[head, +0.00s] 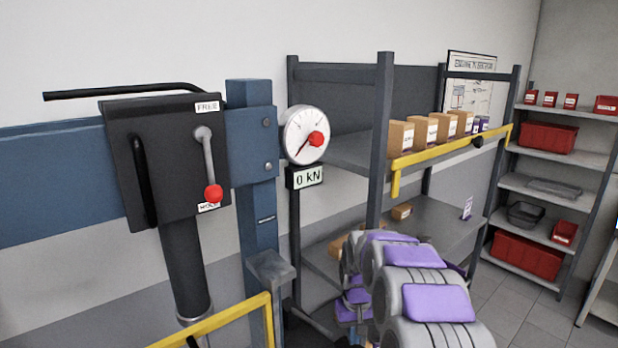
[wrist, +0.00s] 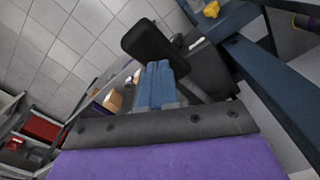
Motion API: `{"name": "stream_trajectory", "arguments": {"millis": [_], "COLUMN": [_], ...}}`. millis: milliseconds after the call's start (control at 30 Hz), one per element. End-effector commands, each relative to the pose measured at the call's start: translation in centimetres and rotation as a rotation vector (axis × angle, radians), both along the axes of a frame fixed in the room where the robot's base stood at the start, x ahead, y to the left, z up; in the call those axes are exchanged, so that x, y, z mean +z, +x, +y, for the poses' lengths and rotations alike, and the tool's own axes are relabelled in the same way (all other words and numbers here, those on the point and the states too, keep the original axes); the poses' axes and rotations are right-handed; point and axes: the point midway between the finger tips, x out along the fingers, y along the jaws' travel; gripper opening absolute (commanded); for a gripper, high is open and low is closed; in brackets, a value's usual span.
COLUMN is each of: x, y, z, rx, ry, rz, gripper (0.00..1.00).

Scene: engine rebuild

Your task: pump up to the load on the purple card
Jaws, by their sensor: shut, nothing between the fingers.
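The press's black pump unit (head: 165,160) hangs on a blue frame, with a long black pump handle (head: 125,91) above it. Its grey lever with a red knob (head: 213,194) points down toward the lower label, which the knob partly covers; the upper label reads FREE. The round gauge (head: 306,134) stands right of the post, and the display (head: 307,177) under it reads 0 kN. A small white and purple card (head: 467,208) stands on the rack's middle shelf, its text too small to read. My gripper (wrist: 160,85) appears shut and empty in the wrist view.
A grey rack with a yellow rail (head: 450,150) holds several cardboard boxes (head: 401,138). Another yellow rail (head: 225,321) crosses the front below the pump. Shelves with red bins (head: 547,137) stand at the right. Tiled floor (head: 530,318) is open between them.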

Motion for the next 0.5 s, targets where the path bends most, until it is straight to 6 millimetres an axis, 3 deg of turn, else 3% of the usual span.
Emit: {"name": "stream_trajectory", "arguments": {"millis": [500], "x": [-0.91], "y": [-0.05], "z": [0.00], "rx": [0.000], "ry": [0.000], "rz": [0.001], "gripper": [0.00]}}
